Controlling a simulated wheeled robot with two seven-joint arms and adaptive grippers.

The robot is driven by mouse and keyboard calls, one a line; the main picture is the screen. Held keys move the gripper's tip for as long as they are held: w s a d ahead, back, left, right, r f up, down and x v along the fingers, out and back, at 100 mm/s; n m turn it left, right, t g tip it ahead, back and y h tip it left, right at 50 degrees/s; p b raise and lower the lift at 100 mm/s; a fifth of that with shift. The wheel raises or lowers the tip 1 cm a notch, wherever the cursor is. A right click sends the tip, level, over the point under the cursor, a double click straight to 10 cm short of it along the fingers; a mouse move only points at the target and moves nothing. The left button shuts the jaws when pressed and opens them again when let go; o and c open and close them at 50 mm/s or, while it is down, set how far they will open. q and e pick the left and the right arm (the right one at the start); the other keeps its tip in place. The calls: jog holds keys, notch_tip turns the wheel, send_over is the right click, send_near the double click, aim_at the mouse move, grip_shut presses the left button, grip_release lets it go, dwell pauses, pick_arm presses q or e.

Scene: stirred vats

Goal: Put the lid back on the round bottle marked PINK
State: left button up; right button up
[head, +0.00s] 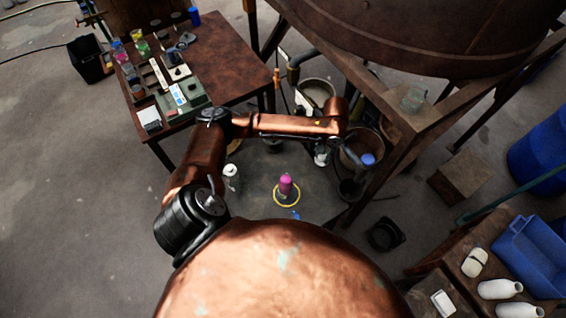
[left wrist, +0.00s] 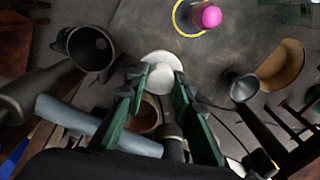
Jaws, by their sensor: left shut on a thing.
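The bottle with pink contents (head: 285,186) stands inside a yellow ring on the dark grey surface in the middle of the head view. Its marking cannot be read. It also shows at the top of the left wrist view (left wrist: 207,15). My left gripper (left wrist: 162,82) is shut on a white round piece (left wrist: 161,62) that looks like a lid. In the head view my left gripper (head: 322,148) is small and partly hidden by my arm, with the white piece below it, right of and beyond the pink bottle and apart from it. My right gripper is not in view.
A clear bottle with a white top (head: 231,176) stands left of the pink one. A small blue thing (head: 295,214) lies just in front of it. A bucket (head: 360,148) and vat frame stand at the right. A brown table (head: 225,55) with jars is at the upper left.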

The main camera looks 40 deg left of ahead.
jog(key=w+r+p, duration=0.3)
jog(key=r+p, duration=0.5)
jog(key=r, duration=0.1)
pick_arm(q)
jog(key=shift+m, duration=0.3)
jog(key=s+a+f, duration=0.3)
jog(key=s+a+f+b, duration=0.1)
jog(key=s+a+f, duration=0.2)
jog(key=f, duration=0.1)
jog(key=s+a+f, duration=0.3)
jog(key=a, duration=0.1)
jog(key=shift+s+a+f, duration=0.1)
jog(key=shift+s+f, duration=0.05)
jog(key=shift+f, duration=0.25)
notch_tip(320, 180, down, 4)
jog(key=b, duration=0.5)
jog(key=shift+r, duration=0.2)
jog(key=shift+f, duration=0.9)
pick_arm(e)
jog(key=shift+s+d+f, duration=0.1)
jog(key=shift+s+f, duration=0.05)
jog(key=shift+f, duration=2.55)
pick_arm(q)
jog(key=shift+r+p, duration=0.1)
jog(key=shift+p, duration=0.25)
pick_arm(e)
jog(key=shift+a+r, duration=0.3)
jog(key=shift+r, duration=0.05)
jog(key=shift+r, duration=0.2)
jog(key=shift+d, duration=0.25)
